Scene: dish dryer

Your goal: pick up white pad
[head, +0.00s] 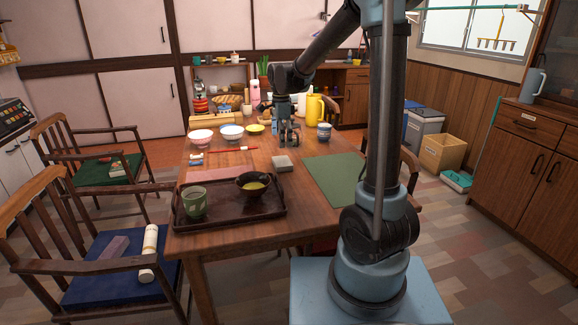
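A small pale grey-white block-like pad (282,163) lies on the wooden table, right of the tray's far edge and left of the green mat. It is the closest match to the white pad. My gripper (289,143) points down over the table, just beyond the pad in the picture and apart from it. Its fingers look spread, with nothing visible between them. Its exact height above the table is hard to tell.
A dark tray (225,222) holds a green cup (194,202) and a dark bowl (252,184). A green mat (335,178) lies at right. A blue-white cup (324,131), yellow pitcher (314,109) and bowls (231,132) stand farther back. Chairs flank the table.

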